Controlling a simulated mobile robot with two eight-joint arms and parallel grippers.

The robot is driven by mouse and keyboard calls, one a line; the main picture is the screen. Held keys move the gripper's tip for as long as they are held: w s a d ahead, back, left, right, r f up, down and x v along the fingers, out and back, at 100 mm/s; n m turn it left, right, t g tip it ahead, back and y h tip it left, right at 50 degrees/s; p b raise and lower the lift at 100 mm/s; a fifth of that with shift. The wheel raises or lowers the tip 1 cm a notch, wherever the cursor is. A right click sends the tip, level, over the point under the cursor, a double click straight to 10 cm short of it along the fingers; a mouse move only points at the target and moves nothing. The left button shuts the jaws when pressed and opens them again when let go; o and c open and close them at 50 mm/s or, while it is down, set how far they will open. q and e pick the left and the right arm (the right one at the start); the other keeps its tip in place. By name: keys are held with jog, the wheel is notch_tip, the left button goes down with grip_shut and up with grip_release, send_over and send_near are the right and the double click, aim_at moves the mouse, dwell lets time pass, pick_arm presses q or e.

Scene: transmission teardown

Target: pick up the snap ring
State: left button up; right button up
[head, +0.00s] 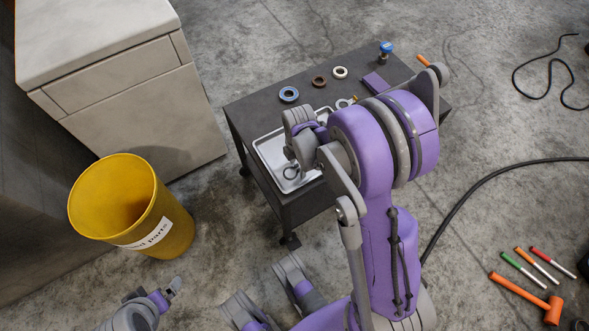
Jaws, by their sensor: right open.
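A thin dark ring (291,173), which looks like the snap ring, lies in the silver tray (268,153) on the dark cart. My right gripper (297,150) is above the tray, just beyond the ring in the picture. It is open, and my own arm hides much of it and the tray's right side. I cannot tell whether a fingertip touches anything. My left gripper (172,288) is low at the bottom left, away from the cart. Its jaw state is unclear.
A yellow bin (120,205) and grey cabinet (120,90) stand left. An orange hammer (525,292) lies right.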

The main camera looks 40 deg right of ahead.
jog(key=shift+c, duration=0.3)
grip_shut()
